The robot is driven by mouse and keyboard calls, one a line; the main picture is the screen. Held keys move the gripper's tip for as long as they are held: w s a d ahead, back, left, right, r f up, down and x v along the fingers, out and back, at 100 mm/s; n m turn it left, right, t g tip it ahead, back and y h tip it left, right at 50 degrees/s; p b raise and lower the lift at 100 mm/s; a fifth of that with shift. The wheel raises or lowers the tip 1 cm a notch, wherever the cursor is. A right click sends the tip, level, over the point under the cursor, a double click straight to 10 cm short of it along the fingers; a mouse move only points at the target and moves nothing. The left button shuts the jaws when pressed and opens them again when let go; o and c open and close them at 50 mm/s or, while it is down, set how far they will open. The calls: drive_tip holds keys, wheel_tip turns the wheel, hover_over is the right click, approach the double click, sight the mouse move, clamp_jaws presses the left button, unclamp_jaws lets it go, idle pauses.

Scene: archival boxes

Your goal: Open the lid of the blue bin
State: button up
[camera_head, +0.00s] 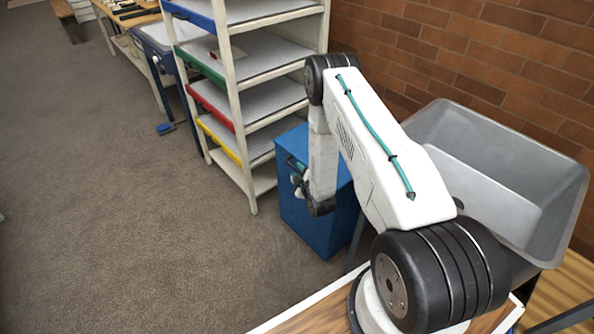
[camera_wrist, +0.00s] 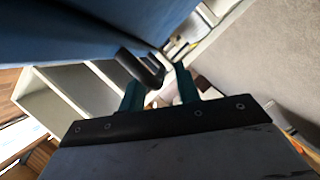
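The blue bin (camera_head: 318,228) stands on the floor between the shelf rack and my arm; its top looks flat, and my arm hides part of it. In the wrist view its blue surface (camera_wrist: 60,40) fills the upper left, and a dark curved handle (camera_wrist: 138,68) sticks out from it. My gripper (camera_head: 297,172) is at the bin's upper left side. In the wrist view my gripper (camera_wrist: 160,88) has its two teal fingers apart, with the handle's end between or just beyond them. A gap shows beside the right finger. I cannot tell whether the handle touches a finger.
A shelf rack (camera_head: 232,78) with coloured shelf edges stands close behind and left of the bin. A grey sink-like tub (camera_head: 480,130) stands to the right by the brick wall (camera_head: 470,45). The carpet at left is clear.

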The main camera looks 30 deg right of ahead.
drive_tip(key=shift+x, duration=0.9)
clamp_jaws()
drive_tip(key=shift+r, duration=0.15)
